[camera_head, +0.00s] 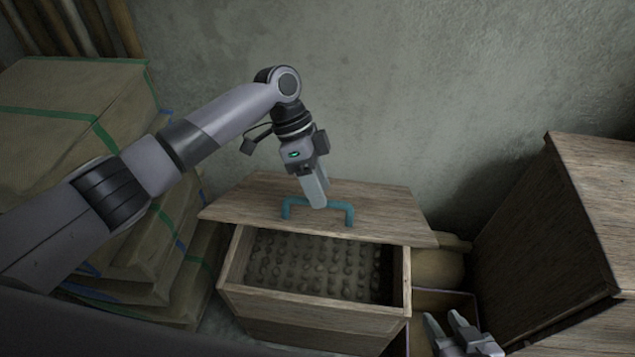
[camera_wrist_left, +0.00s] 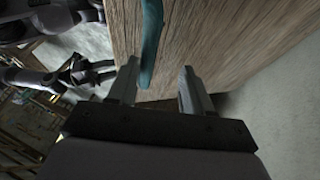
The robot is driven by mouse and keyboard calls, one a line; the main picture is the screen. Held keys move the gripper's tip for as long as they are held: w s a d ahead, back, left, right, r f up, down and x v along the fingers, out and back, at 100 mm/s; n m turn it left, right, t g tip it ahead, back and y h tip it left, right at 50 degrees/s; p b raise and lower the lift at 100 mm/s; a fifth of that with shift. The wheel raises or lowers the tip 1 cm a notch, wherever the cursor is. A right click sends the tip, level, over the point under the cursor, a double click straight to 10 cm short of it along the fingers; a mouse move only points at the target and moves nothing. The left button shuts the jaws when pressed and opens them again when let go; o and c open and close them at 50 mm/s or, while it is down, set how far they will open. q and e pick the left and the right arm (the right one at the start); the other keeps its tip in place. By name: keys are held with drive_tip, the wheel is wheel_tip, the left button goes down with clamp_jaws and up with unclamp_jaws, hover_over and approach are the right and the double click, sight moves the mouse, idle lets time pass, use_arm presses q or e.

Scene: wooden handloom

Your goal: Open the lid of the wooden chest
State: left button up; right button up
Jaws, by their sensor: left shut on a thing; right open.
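The wooden chest (camera_head: 312,303) stands against the wall, its top uncovered at the front. Its inside shows rows of small, dark round things. The lid (camera_head: 378,205) lies behind the opening, toward the wall; its exact tilt is hard to tell. A teal handle (camera_head: 298,200) is fixed on the lid. My left gripper (camera_head: 318,203) is at the handle and shut on it. In the left wrist view the handle (camera_wrist_left: 151,45) passes between the fingers, nearer the left one, with the lid's wood (camera_wrist_left: 220,40) behind. My right gripper (camera_head: 447,322) is open and empty, low and right of the chest.
Stacked tan packages with green and blue straps (camera_head: 60,105) stand on the left. A wooden cabinet (camera_head: 560,230) stands on the right. A rounded tan object (camera_head: 436,268) and an open box (camera_head: 440,301) sit between chest and cabinet. The wall (camera_head: 420,80) is close behind the lid.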

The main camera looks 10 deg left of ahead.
use_arm(q)
drive_tip(key=shift+w+a, duration=0.1)
drive_tip(key=v, duration=0.7)
idle(0.4)
drive_tip(key=shift+r, duration=0.15)
